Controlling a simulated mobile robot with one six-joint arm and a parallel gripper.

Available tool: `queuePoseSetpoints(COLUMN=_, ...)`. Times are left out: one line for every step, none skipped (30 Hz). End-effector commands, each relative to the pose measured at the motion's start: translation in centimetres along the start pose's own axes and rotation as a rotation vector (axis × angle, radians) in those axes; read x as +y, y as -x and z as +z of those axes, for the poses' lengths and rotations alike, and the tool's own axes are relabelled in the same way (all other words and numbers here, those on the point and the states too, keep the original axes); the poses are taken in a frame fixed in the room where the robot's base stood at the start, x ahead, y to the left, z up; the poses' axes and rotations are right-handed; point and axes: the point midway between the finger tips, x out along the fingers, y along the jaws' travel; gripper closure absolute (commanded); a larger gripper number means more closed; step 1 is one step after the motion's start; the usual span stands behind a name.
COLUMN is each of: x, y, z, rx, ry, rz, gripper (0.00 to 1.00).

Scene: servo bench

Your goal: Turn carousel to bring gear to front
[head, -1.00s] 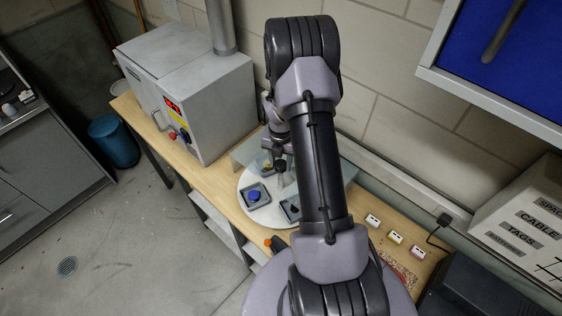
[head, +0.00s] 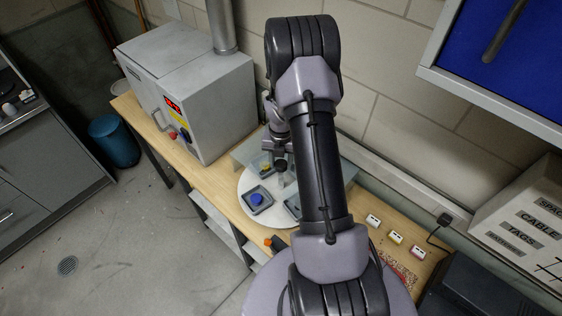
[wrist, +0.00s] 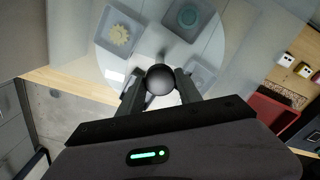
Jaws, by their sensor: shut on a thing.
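The carousel is a white round turntable (head: 252,216) on the bench, with square grey trays on it. The gear (wrist: 119,35) is yellow and toothed and lies in a tray at upper left in the wrist view. In the head view, a small yellow patch shows near the back of the disc, under a clear cover. My gripper (wrist: 160,82) is shut on a black ball knob (wrist: 160,79) that stands up from the carousel. A blue round part (head: 257,199) sits in a tray at the front left of the disc. My arm hides the disc's right side.
A clear cover (head: 246,153) spans the back of the carousel. A grey oven-like box (head: 218,110) stands close on the left. Small coloured boxes (head: 395,237) lie to the right. A red bin (wrist: 273,125) shows at right in the wrist view.

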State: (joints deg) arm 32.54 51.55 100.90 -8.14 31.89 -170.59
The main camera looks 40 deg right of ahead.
Motion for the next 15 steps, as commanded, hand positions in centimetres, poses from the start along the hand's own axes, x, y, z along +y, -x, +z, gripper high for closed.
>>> queuePoseSetpoints(x=-0.03, y=-0.08, z=-0.09, rx=0.002, ry=-0.001, rz=-0.001, gripper=1.00)
queuePoseSetpoints(x=-0.03, y=-0.08, z=-0.09, rx=0.002, ry=-0.001, rz=-0.001, gripper=1.00)
queuePoseSetpoints(x=-0.03, y=-0.08, z=-0.09, rx=0.003, ry=-0.001, rz=-0.001, gripper=1.00)
queuePoseSetpoints(x=-0.03, y=-0.08, z=-0.10, rx=0.003, ry=-0.001, rz=-0.001, gripper=0.57)
queuePoseSetpoints(x=-0.03, y=-0.08, z=-0.09, rx=0.003, ry=-0.001, rz=-0.001, gripper=0.51)
queuePoseSetpoints(x=-0.03, y=-0.08, z=-0.09, rx=0.002, ry=-0.001, rz=-0.001, gripper=0.43)
queuePoseSetpoints(x=-0.02, y=-0.07, z=-0.08, rx=0.002, ry=-0.001, rz=-0.001, gripper=0.37)
queuePoseSetpoints(x=-0.02, y=-0.06, z=-0.07, rx=0.002, ry=-0.001, rz=-0.001, gripper=0.37)
queuePoseSetpoints(x=-0.02, y=-0.05, z=-0.06, rx=0.002, ry=-0.001, rz=0.000, gripper=0.37)
queuePoseSetpoints(x=-0.02, y=-0.05, z=-0.06, rx=0.002, ry=-0.001, rz=0.000, gripper=0.37)
queuePoseSetpoints(x=-0.01, y=-0.04, z=-0.05, rx=0.001, ry=-0.001, rz=0.000, gripper=0.37)
queuePoseSetpoints(x=-0.01, y=-0.04, z=-0.05, rx=0.001, ry=-0.001, rz=0.000, gripper=0.37)
queuePoseSetpoints(x=-0.01, y=-0.04, z=-0.04, rx=0.001, ry=-0.001, rz=0.000, gripper=0.37)
queuePoseSetpoints(x=-0.01, y=-0.03, z=-0.04, rx=0.001, ry=-0.001, rz=0.000, gripper=0.37)
queuePoseSetpoints(x=-0.01, y=-0.02, z=-0.03, rx=0.001, ry=-0.001, rz=0.000, gripper=0.37)
